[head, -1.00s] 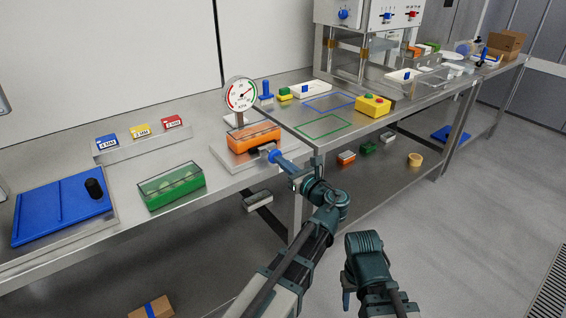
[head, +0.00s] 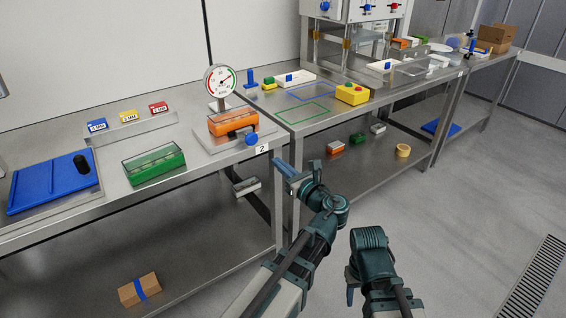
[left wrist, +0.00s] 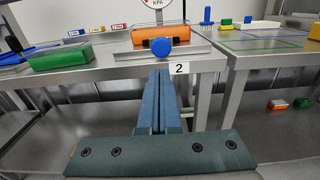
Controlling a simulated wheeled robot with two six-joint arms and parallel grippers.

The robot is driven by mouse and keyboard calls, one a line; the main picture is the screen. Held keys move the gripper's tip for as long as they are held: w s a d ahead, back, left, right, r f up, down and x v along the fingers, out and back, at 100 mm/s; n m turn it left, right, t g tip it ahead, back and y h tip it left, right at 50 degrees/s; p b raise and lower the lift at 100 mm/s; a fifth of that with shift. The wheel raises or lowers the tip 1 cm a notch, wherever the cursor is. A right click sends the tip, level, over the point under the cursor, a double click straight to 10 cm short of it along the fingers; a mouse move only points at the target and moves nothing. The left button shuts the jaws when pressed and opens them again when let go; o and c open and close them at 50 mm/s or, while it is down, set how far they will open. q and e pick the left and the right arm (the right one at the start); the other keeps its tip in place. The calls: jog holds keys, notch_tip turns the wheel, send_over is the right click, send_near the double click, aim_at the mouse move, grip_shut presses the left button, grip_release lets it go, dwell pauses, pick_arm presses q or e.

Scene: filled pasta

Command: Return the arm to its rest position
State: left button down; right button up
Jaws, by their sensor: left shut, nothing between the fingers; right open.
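My left gripper (head: 284,172) is shut and empty. It hangs in front of the table edge, near the label "2", clear of the bench. In the left wrist view its closed fingers (left wrist: 161,100) point toward the blue knob (left wrist: 163,47) without visibly touching it. The orange container (head: 233,122) sits on a metal plate with a round gauge (head: 221,81) above it, and the blue knob (head: 252,139) is at its front right. My right gripper (head: 350,290) is open and low at the bottom right, over the floor; its fingers are mostly hidden.
A green container (head: 154,168) and a blue tray (head: 50,190) with a black cylinder stand on the left bench. A cardboard box (head: 139,289) lies on the lower shelf. The floor to the right is open.

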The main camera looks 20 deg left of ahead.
pick_arm(q)
jog(key=s+d+n+g+h+p, duration=0.5)
jog(key=s+d+n+p, duration=0.3)
jog(key=s+n+p, duration=0.2)
jog(key=s+d+f+n+g+h+p, duration=0.1)
jog(key=s+d+n+g+h+p, duration=0.5)
jog(key=s+d+n+h+p, duration=0.2)
jog(key=s+n+p, duration=0.2)
jog(key=n, duration=0.1)
jog(key=shift+s+f+n, duration=0.2)
jog(key=shift+f+n, duration=0.1)
dwell(1.8)
